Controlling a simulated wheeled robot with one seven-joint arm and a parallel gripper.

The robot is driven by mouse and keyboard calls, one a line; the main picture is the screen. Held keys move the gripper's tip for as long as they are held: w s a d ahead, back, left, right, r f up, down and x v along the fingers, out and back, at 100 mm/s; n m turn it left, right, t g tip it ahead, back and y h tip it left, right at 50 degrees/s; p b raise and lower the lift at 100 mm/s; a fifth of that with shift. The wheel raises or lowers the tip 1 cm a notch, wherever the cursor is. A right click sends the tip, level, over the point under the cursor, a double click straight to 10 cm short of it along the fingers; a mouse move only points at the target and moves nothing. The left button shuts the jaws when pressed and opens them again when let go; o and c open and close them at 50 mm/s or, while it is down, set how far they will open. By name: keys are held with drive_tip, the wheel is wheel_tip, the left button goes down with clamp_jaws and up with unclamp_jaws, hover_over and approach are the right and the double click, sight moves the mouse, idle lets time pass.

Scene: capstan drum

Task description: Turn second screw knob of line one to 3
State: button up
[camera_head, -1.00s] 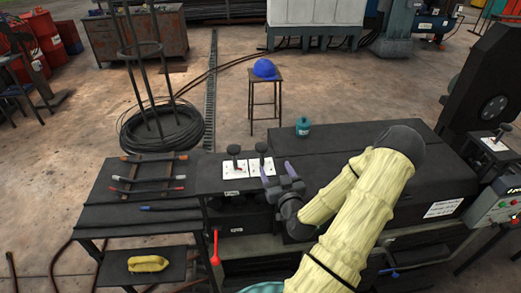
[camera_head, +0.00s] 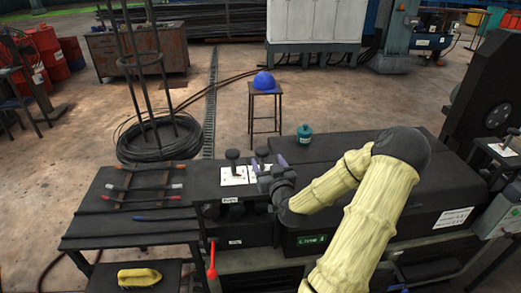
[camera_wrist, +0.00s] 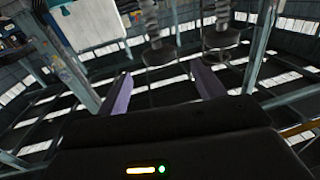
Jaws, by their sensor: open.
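Two black screw knobs stand on white plates on the dark machine top in the head view. The left knob (camera_head: 233,156) is clear. The right knob (camera_head: 262,152) stands just behind my gripper (camera_head: 268,168), which hides part of its white plate (camera_head: 254,178). A lit label reading LINE 1 (camera_head: 312,240) is on the machine front. My gripper also shows in the wrist view (camera_wrist: 163,92), its two purple fingers apart with nothing between them. I cannot tell whether the fingertips touch the right knob. The plates' markings are too small to read.
A side table (camera_head: 90,221) with several rods stands at left. A teal canister (camera_head: 304,133) sits on the machine top (camera_head: 440,184). The wrist view shows roof beams and two hanging ribbed shapes (camera_wrist: 220,38).

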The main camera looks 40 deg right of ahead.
sight(263, 147)
drive_tip(key=p+x, duration=0.1)
drive_tip(key=x, duration=0.8)
drive_tip(key=shift+p, duration=0.4)
drive_tip(key=shift+c, duration=0.5)
drive_tip(key=c, duration=0.9)
drive_tip(key=shift+m+g+h+b, duration=0.4)
drive_tip(key=shift+m+h, duration=0.2)
drive_tip(key=shift+h, duration=0.2)
drive_tip(key=m+g+h+b, duration=0.1)
drive_tip(key=h, duration=0.1)
drive_tip(key=m+g+h+b, duration=0.2)
drive_tip(key=shift+s+d, duration=0.15)
drive_tip(key=shift+s+d+m+g+h+b, duration=0.1)
drive_tip(key=shift+m+g+h+b, duration=0.15)
drive_tip(key=shift+m+g+h, duration=0.25)
drive_tip(key=shift+s+d+m+g+h+b, duration=0.1)
drive_tip(key=shift+m+g+h+b, duration=0.1)
drive_tip(key=shift+m+g+h, duration=0.3)
